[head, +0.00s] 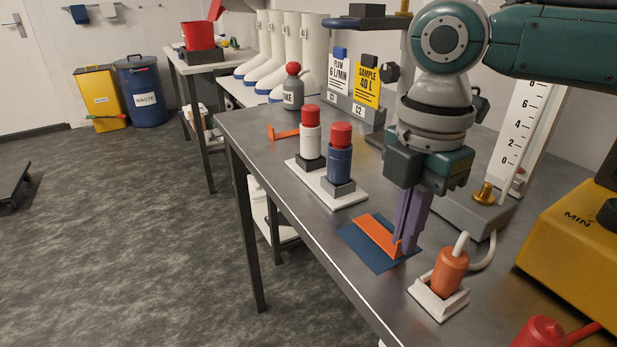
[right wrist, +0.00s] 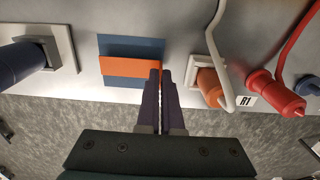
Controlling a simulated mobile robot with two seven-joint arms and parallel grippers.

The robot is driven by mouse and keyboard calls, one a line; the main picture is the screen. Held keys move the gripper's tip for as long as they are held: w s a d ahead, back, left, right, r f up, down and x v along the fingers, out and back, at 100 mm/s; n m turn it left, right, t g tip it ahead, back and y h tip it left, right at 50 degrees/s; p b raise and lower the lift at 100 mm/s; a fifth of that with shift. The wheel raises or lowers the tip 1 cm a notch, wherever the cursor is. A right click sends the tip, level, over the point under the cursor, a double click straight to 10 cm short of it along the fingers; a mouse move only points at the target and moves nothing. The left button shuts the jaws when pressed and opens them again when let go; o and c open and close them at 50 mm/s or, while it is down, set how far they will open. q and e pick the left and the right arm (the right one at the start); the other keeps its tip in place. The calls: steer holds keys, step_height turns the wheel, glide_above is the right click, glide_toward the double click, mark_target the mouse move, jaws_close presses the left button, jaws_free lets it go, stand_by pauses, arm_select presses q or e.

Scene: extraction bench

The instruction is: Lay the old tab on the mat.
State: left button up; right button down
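An orange L-shaped tab (head: 377,234) lies flat over the blue mat (head: 353,237), with its short end upright at the right. I cannot tell whether it touches the mat or is just above it. My right gripper (head: 402,246) points down at the mat's right edge, its purple fingers closed around the tab's upright end. In the right wrist view the tab (right wrist: 130,75) crosses the middle of the mat (right wrist: 122,45), and the fingertips (right wrist: 161,75) meet its right end. A second orange tab (head: 284,133) lies farther back on the bench. My left gripper is not in view.
Right of the mat, an orange plug (head: 450,272) with a white cable sits in a white holder. Left of it, two capped cylinders (head: 310,140) (head: 340,155) stand on a white plate (head: 346,198). A yellow device (head: 570,245) stands at the right. The bench's front edge is close.

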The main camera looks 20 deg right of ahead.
steer(key=shift+f, duration=0.4)
steer(key=shift+f, duration=0.1)
steer(key=c, duration=1.1)
jaws_free()
